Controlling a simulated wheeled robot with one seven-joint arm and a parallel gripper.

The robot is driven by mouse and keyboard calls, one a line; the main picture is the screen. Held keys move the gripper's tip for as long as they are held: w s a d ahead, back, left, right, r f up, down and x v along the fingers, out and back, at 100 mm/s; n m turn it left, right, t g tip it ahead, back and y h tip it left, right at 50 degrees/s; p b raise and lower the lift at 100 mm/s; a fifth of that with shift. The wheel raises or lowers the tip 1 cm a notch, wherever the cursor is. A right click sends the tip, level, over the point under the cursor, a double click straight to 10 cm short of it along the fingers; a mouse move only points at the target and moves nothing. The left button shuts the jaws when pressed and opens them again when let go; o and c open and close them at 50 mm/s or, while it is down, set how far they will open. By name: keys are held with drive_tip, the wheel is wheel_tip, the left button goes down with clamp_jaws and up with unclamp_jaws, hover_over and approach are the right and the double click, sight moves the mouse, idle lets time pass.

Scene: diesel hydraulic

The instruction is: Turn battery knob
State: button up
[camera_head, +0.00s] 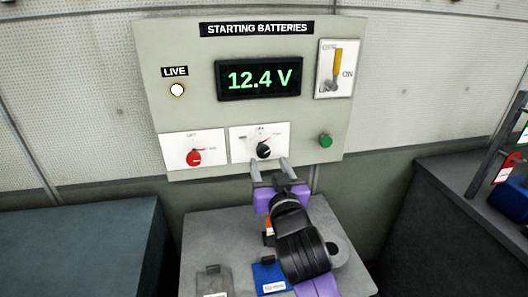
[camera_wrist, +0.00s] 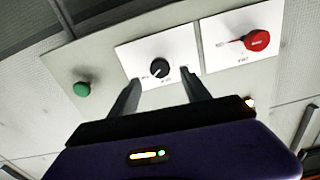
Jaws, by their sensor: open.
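The battery panel (camera_head: 200,112) is a pale grey board on the wall, headed "STARTING BATTERIES", with a display reading 12.4 V. A black knob (camera_head: 263,150) sits on a white plate at the panel's lower middle; it also shows in the wrist view (camera_wrist: 160,68). A red knob (camera_head: 194,158) is on the plate to its left, and it shows at the upper right of the wrist view (camera_wrist: 257,40). My gripper (camera_head: 270,165) is open and empty just below the black knob. In the wrist view its fingers (camera_wrist: 160,88) point toward the black knob's plate, one to each side.
A green button (camera_head: 326,140) and a yellow-handled switch (camera_head: 337,66) are on the panel's right side. A lit LIVE lamp (camera_head: 177,90) is at left. A grey table (camera_head: 203,225) below holds a blue item (camera_head: 270,277). Dark benches stand on both sides.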

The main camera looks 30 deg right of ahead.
sight(263, 154)
drive_tip(key=p+x, duration=0.1)
drive_tip(key=x, duration=0.5)
drive_tip(key=shift+w+d, duration=0.1)
drive_tip(key=shift+w, duration=0.2)
drive_tip(key=shift+c, duration=0.5)
clamp_jaws()
drive_tip(key=n+p, duration=0.3)
drive_tip(key=n, duration=0.3)
drive_tip(key=n+p, duration=0.2)
drive_tip(key=n, duration=0.3)
drive_tip(key=shift+f+n, duration=0.1)
drive_tip(key=shift+n, duration=0.3)
drive_tip(key=shift+p, duration=0.3)
